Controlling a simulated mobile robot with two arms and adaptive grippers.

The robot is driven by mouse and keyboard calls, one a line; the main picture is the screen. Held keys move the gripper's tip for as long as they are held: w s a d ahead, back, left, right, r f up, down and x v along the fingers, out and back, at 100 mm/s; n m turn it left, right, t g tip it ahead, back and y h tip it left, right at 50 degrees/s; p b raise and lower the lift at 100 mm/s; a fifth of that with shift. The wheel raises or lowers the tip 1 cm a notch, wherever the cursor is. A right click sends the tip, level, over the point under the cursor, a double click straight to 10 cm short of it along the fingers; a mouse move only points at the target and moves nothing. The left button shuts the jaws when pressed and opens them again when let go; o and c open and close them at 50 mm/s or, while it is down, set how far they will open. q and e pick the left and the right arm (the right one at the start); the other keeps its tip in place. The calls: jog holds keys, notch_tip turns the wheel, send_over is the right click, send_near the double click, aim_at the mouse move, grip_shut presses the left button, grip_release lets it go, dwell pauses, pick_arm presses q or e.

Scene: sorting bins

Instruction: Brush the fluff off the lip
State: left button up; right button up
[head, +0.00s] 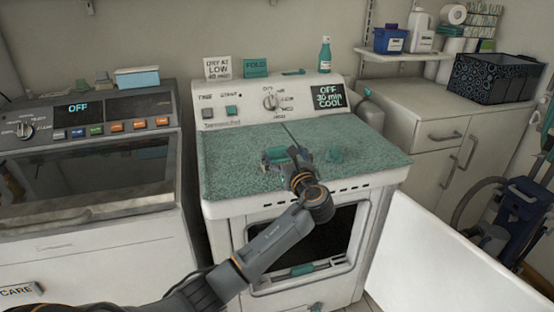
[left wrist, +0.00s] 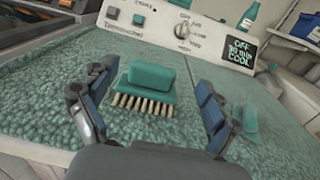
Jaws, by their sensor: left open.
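A teal brush (left wrist: 145,82) with pale bristles lies on the green speckled top (head: 235,148) of the white dryer (head: 222,210). My left gripper (head: 288,157) is over the dryer top. In the left wrist view its two fingers (left wrist: 152,92) are open, one on each side of the brush with gaps between. The dryer's door is open, and the lower lip of its opening (head: 300,271) shows a teal patch; I cannot tell whether that is fluff. My right gripper is not in view.
The open white door (head: 425,250) juts out at the lower right. A washer (head: 80,180) stands at the left. Signs (head: 217,67) and a bottle (head: 325,55) stand behind the dryer panel.

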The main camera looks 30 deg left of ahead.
aim_at(278, 149)
pick_arm(q)
jog(key=x, duration=0.4)
jog(key=shift+a+f, duration=0.25)
jog(key=shift+a, duration=0.15)
jog(key=shift+d, duration=0.1)
jog(key=shift+c, duration=0.2)
jog(key=c, duration=1.3)
jog(key=shift+o, duration=0.2)
jog(key=shift+r, duration=0.1)
